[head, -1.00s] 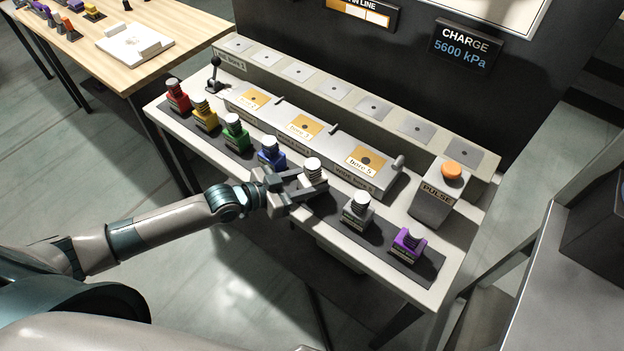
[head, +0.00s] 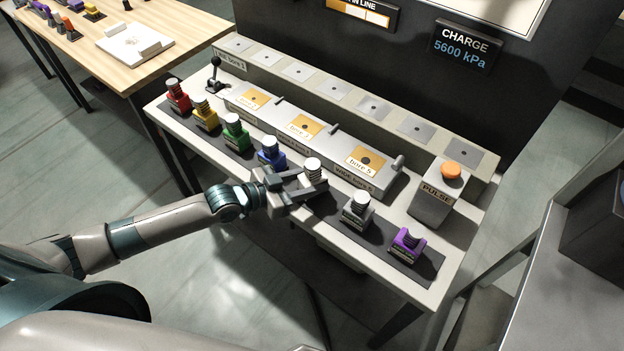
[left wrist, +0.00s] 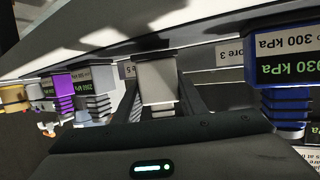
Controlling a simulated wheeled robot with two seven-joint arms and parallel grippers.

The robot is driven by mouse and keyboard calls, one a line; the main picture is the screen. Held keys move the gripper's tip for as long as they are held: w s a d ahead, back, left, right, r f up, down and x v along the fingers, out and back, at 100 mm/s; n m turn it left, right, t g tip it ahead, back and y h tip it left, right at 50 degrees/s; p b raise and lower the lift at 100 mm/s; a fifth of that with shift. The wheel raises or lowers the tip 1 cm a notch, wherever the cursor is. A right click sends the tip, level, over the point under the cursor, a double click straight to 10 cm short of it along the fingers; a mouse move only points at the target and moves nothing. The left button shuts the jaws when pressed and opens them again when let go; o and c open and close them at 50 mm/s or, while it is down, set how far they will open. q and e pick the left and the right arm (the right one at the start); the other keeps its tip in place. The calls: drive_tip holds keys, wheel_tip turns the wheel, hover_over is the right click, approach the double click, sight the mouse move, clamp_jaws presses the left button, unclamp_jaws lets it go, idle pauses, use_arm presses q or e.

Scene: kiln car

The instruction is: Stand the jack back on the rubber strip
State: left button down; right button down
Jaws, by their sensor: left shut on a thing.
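A light grey jack (head: 313,173) with a ribbed top is upright between the fingers of my left gripper (head: 309,188). It stands in the row between the blue jack (head: 271,155) and a whitish jack (head: 358,212). The black rubber strip (head: 381,240) runs under the row along the bench front. My gripper hides the held jack's base, so I cannot tell whether it touches the strip. The left wrist view, which is upside down, shows the held jack (left wrist: 158,84) between the fingers. My right gripper is out of view.
Red (head: 176,95), yellow (head: 205,115), green (head: 235,133) and purple (head: 407,244) jacks stand on the strip. Behind are bore blocks (head: 318,150), a lever (head: 214,74) and an orange PULSE button (head: 453,171). Neighbouring jacks leave little side room.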

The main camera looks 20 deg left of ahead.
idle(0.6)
use_arm(q)
drive_tip(key=shift+f+b, duration=0.25)
drive_tip(key=shift+b, duration=0.05)
drive_tip(key=shift+f, duration=0.3)
idle(0.6)
drive_tip(key=c, duration=1)
unclamp_jaws()
drive_tip(key=shift+c, duration=0.2)
drive_tip(key=shift+f, duration=0.2)
drive_tip(key=shift+s+r, duration=0.1)
drive_tip(key=shift+r, duration=0.05)
